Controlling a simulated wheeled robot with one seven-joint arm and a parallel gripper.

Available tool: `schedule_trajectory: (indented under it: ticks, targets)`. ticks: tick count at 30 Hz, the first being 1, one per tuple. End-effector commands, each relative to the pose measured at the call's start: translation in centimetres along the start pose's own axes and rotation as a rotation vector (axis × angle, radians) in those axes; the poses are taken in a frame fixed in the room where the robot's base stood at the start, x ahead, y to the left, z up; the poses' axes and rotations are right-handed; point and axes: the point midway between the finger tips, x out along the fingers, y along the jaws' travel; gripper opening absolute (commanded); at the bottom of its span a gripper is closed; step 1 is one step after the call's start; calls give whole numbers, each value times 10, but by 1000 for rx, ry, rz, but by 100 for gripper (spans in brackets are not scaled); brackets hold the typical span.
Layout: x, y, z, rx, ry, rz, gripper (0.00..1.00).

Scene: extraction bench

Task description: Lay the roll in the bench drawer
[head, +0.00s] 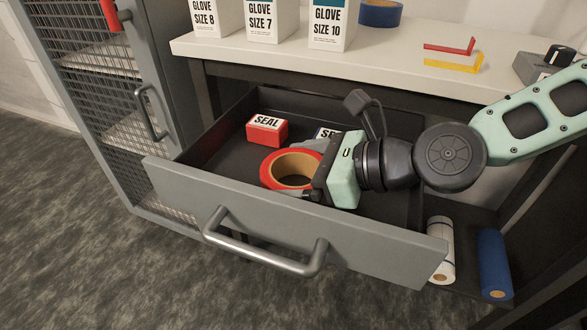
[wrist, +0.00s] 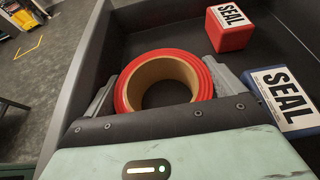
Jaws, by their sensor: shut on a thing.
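The roll, a red tape roll with a tan core (head: 270,168), is inside the open bench drawer (head: 300,236). My gripper (head: 308,180) reaches into the drawer from the right and is shut on the roll. In the wrist view the red roll (wrist: 207,80) sits between the two grey fingers, with its near part hidden by the gripper body. I cannot tell whether the roll touches the drawer floor.
A red SEAL box (head: 267,129) and a blue SEAL box (wrist: 283,98) lie in the drawer. Glove boxes (head: 270,20) and a blue roll (head: 380,13) stand on the bench top (head: 400,50). A mesh cabinet (head: 100,80) stands left.

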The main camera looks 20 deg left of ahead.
Motion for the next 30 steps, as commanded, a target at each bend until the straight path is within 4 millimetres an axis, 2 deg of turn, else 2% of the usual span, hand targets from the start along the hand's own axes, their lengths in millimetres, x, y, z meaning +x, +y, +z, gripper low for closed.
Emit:
schedule_trajectory:
  ticks: [2,3,14,17,30]
  targets:
    - [1,0,-2,1,0,0,68]
    - [1,0,-2,0,0,0,100]
    - [-4,-1,1,2,1,-1,100]
    - [-18,-1,2,4,0,-2,100]
    - [-97,-1,3,4,-1,-3,100]
